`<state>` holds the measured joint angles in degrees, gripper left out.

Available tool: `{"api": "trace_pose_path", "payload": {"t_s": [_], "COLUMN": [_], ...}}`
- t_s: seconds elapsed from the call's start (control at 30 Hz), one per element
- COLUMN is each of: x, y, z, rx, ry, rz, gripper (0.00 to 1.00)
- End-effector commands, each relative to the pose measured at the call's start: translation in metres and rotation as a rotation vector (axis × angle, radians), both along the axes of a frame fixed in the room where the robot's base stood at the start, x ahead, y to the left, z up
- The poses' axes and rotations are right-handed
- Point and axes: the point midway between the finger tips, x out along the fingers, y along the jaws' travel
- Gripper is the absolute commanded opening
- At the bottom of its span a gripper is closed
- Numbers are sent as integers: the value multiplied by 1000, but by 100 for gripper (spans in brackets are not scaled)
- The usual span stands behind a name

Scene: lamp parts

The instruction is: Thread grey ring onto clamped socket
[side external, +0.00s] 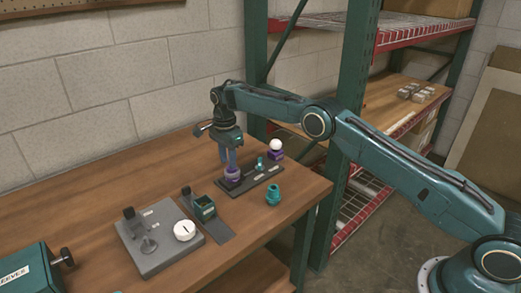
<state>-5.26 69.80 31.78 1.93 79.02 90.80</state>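My gripper (231,165) points straight down over the left end of a dark strip-shaped tray (250,182). Its fingertips are at a small purple-grey round part (233,174). I cannot tell whether they are shut on it, or whether it is the grey ring. A teal clamp block (204,208) stands on a grey base plate in front of the gripper. Its top opening looks dark, and I cannot make out a socket in it. A loose teal stepped part, like a socket (273,195), stands upright on the table, right of the tray.
A small teal part (260,165) and a purple block with a white ball (276,149) are at the tray's right. A grey plate (158,240) holds a white disc and dark knob. A teal box (30,272) is front left. Bare wood lies right of the clamp.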

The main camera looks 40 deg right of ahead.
Motion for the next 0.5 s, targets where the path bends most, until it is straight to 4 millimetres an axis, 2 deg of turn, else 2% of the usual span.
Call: {"api": "trace_pose_path", "payload": {"t_s": [0.37, 0.5], "x": [3, 4], "y": [1, 1], "z": [51, 58], "rx": [2, 8], "ry": [-24, -25], "rz": [-1, -1], "gripper": [31, 31]}}
